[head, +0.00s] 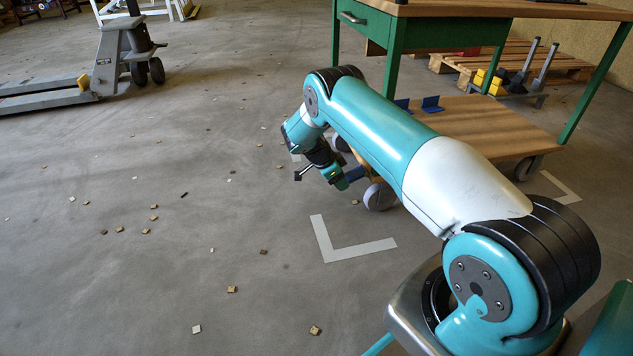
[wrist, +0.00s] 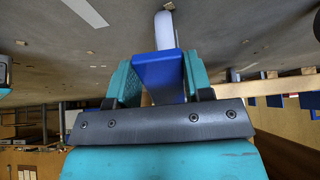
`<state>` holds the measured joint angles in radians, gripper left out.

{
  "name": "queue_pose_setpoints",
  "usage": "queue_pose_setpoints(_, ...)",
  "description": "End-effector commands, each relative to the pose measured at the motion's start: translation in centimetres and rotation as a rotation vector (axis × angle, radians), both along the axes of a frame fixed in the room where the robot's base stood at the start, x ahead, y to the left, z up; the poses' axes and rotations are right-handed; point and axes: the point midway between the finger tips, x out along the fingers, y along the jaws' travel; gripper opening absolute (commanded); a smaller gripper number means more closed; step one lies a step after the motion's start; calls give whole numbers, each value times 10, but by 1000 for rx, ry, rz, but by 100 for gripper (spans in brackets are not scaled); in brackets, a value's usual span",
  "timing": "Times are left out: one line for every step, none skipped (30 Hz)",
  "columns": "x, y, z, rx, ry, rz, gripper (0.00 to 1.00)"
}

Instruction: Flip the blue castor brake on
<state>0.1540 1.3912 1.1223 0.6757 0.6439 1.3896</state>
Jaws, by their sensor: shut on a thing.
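The blue castor brake (wrist: 158,70) is a flat blue tab between the two teal fingers of my gripper (wrist: 160,78) in the wrist view. The fingers are shut on it from both sides. A pale castor wheel (wrist: 163,30) shows just beyond the tab. In the head view my gripper (head: 341,181) is low at the near left corner of the wooden dolly (head: 500,130). A small blue part of the brake (head: 355,174) shows between it and the castor wheel (head: 379,196). The brake's far end and hinge are hidden.
A green-legged workbench (head: 455,10) stands over the dolly. A second wheel (head: 340,143) sits behind my wrist, and another (head: 527,167) at the right. A pallet jack (head: 110,65) stands far left. The floor between has scattered chips and is otherwise free.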

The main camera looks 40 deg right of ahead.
Motion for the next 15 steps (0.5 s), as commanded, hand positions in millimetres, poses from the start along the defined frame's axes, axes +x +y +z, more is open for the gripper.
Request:
queue_pose_setpoints(-1, -5, -1, -7, -1, -5, 4)
queue_pose_setpoints(-2, -8, -2, -12, 0, -7, 4)
queue_pose_setpoints(-3, -10, -2, -15, 2, -10, 4)
queue_pose_setpoints(-3, -12, -2, -18, 3, -11, 4)
queue_pose_setpoints(-4, -13, -2, -20, 4, -13, 4)
queue_pose_setpoints(-4, -14, -2, -22, 4, -14, 4)
queue_pose_setpoints(-4, -14, -2, -23, 4, -14, 4)
queue_pose_setpoints(-4, -14, -2, -23, 4, -14, 4)
queue_pose_setpoints(-4, -14, -2, -24, 4, -14, 4)
queue_pose_setpoints(-4, -14, -2, -24, 4, -14, 4)
queue_pose_setpoints(-4, -14, -2, -24, 4, -14, 4)
queue_pose_setpoints(-4, -14, -2, -24, 4, -14, 4)
queue_pose_setpoints(-4, -14, -2, -24, 4, -14, 4)
queue_pose_setpoints(-4, -14, -2, -24, 4, -14, 4)
queue_pose_setpoints(-4, -14, -2, -24, 4, -14, 4)
